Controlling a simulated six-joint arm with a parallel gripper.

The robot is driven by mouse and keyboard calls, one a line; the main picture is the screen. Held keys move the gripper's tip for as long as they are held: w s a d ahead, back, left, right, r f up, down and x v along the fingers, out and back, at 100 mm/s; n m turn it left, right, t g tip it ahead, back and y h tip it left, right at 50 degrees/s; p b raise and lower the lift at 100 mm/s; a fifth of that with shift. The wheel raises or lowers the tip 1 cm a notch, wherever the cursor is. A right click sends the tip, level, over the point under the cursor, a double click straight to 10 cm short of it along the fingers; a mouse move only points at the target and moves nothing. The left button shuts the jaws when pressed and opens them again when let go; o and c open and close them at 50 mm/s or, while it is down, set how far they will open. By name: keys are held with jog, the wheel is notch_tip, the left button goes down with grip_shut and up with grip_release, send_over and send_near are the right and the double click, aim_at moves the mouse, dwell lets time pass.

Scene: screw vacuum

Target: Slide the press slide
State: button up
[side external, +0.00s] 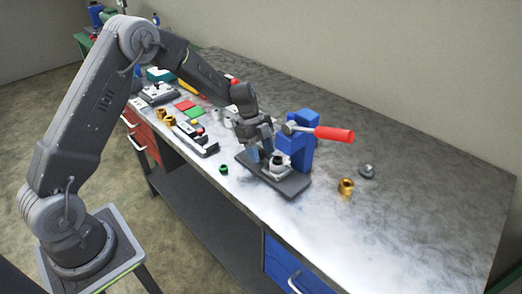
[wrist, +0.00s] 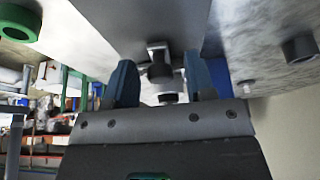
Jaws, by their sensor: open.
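The press stands on the grey metal bench, with a blue body (side external: 301,143) and a lever with a red handle (side external: 334,134). Its dark flat base (side external: 292,186) carries a pale fixture with a round black-topped part (side external: 278,161), which I take to be on the press slide. My gripper (side external: 260,151) is low over the base, left of the blue body and close beside the fixture. In the wrist view my gripper (wrist: 161,72) has its two blue fingers apart. A dark round part (wrist: 160,72) shows between them; I cannot tell whether they touch it.
A green ring (side external: 223,169) lies left of the base. A brass fitting (side external: 345,187) and a grey part (side external: 367,171) lie to the right. A button box (side external: 195,138) and red and green pads (side external: 190,108) are further left. The bench's right end is clear.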

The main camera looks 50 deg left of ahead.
jog(key=shift+c, duration=0.5)
grip_shut()
jog(key=shift+d+r, duration=0.1)
jog(key=shift+d, duration=1.8)
jog(key=shift+c, duration=1.5)
grip_release()
jog(key=o, duration=0.4)
jog(key=shift+a, duration=0.1)
